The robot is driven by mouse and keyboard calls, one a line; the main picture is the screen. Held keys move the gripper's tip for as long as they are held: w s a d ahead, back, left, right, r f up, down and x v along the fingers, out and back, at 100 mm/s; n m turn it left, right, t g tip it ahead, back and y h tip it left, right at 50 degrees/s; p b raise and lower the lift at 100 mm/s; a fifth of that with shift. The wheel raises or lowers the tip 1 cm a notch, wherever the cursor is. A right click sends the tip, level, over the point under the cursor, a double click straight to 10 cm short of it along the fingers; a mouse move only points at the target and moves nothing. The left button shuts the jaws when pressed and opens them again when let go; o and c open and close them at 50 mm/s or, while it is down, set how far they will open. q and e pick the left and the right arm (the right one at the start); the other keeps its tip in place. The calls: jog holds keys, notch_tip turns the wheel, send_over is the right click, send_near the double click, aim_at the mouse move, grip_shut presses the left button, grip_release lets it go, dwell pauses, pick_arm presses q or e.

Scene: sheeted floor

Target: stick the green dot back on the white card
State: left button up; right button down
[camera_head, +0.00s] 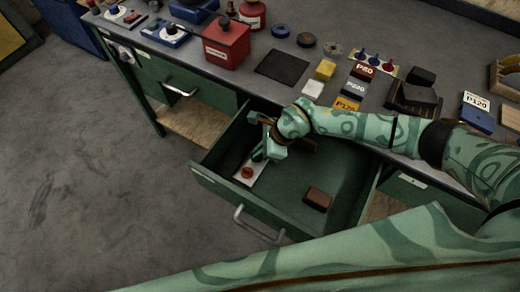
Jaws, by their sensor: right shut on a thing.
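The white card (240,179) lies in the open green drawer, near its left side. A round red spot (247,172) shows on the card. My right gripper (262,154) reaches down into the drawer at the card's upper end. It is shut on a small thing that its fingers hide. I cannot make out a separate green dot, as the gripper and arm are pale green too. I cannot tell whether the fingertips touch the card. My left gripper is not in view.
A brown block (317,198) lies in the drawer (215,188) at the right. The drawer walls stand close around my right gripper. The grey bench top (262,92) above holds a red box (226,45), a dark mat (283,67), sanding blocks and other small items.

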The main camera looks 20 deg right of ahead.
jog(key=shift+f, duration=0.45)
dwell(0.3)
jog(key=c, duration=1.5)
grip_release()
notch_tip(320, 180, up, 3)
jog(key=shift+r+p, duration=0.2)
jog(key=shift+p, duration=0.3)
jog(key=s+a+r+p, duration=0.1)
jog(key=s+r+p, duration=0.1)
jog(key=s+r, duration=0.1)
jog(key=s+a+r+p, duration=0.1)
jog(key=s+r+p, duration=0.1)
jog(key=s, duration=0.4)
jog(key=s+a+r+p, duration=0.1)
jog(key=s+r+p, duration=0.1)
jog(key=s+r, duration=0.2)
jog(key=shift+s+r, duration=0.3)
jog(key=shift+s, duration=0.1)
